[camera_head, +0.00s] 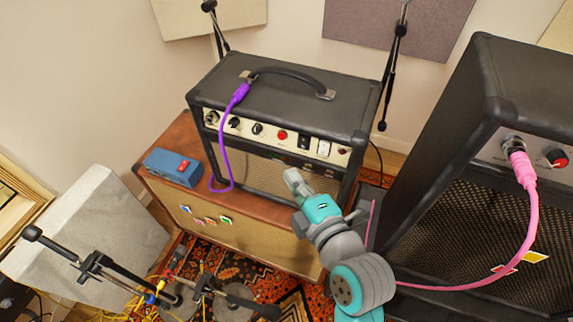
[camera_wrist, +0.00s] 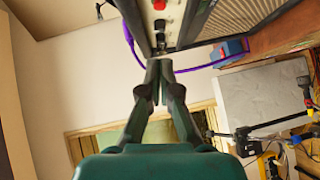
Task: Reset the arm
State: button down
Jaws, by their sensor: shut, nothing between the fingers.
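My gripper (camera_head: 293,178) is in front of the small black amp head (camera_head: 300,95), near the lower right part of its front. In the wrist view my gripper (camera_wrist: 158,68) has its fingertips together with nothing between them. The amp's control panel (camera_wrist: 160,28) with a red button shows just beyond the fingers there. I cannot tell whether the fingertips touch the amp. My teal and grey arm reaches in from the bottom right of the head view.
A purple cable (camera_head: 229,140) runs from the amp head to beside a blue pedal (camera_head: 173,167) on the brown cabinet (camera_head: 250,232). A large black amp (camera_head: 500,120) with a pink cable (camera_head: 525,210) stands right. Mic stands (camera_head: 100,263) and a grey panel (camera_head: 95,240) stand left.

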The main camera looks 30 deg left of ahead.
jog(key=shift+s+d, duration=0.3)
jog(key=shift+d, duration=0.2)
jog(key=s+d+f+m+t+h, duration=0.35)
jog(key=d+f+m, duration=0.4)
jog(key=d, duration=0.45)
jog(key=s+d+f+m+t+h, duration=0.2)
jog(key=s+d+f+m+h, duration=0.15)
jog(key=d+f+m, duration=0.65)
jog(key=s+d+r+m+h, duration=0.2)
jog(key=s+d+m+h, duration=0.1)
jog(key=s+d+m, duration=0.2)
jog(key=s+d+r+m+t+h, duration=0.1)
jog(key=s+d+m+h, duration=0.3)
jog(key=s+d, duration=0.5)
jog(key=s+m, duration=0.1)
jog(key=s, duration=0.4)
jog(key=shift+s+d+r+m, duration=0.3)
jog(key=shift+r+m, duration=0.05)
